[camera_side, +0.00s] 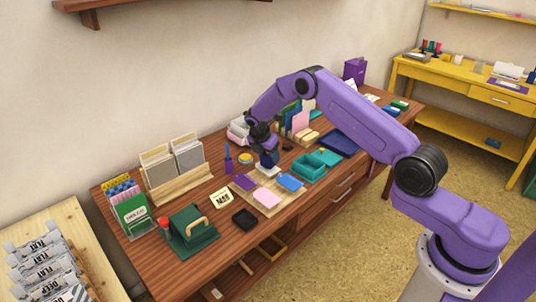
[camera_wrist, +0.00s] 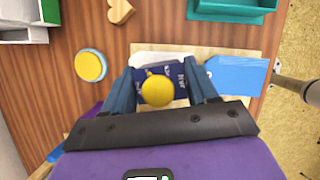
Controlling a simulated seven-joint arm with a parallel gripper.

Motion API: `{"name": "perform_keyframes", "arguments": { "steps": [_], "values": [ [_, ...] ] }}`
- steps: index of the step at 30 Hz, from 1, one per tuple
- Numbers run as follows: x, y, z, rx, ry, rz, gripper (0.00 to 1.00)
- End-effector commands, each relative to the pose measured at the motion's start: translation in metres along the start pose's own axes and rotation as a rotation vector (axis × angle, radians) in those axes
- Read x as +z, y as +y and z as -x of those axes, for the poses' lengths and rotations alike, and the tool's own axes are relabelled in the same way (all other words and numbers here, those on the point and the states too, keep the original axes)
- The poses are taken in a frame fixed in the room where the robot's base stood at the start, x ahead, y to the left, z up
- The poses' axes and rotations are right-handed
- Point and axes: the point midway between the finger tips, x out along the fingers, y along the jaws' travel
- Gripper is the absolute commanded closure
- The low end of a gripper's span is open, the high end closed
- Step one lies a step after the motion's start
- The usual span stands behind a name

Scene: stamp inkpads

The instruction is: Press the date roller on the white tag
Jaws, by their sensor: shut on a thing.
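My gripper (camera_side: 267,152) is shut on the date roller (camera_side: 270,160), a dark blue block. In the wrist view, the fingers (camera_wrist: 162,88) grip the date roller (camera_wrist: 172,72) from both sides, and its yellow knob and white lettering show. The white tag (camera_side: 269,171) lies on the back part of a light wooden board (camera_side: 268,211), right under the roller. In the wrist view its pale edge shows beyond the roller, the rest hidden. I cannot tell whether the roller touches the tag.
The board also bears a purple tag (camera_side: 243,182), a pink tag (camera_side: 267,197) and a blue tag (camera_side: 291,182). A teal tray (camera_side: 310,167) stands to the right. A round yellow-topped tin (camera_wrist: 90,66) lies left of the board. A green press (camera_side: 190,229) stands front left.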

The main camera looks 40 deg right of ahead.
Motion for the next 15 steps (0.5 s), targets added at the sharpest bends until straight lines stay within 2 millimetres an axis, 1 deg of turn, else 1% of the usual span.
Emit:
{"name": "perform_keyframes", "arguments": {
  "steps": [15],
  "values": [
    [-0.0016,0.0006,-0.0045,0.002,-0.001,0.0,0.73]
  ]
}}
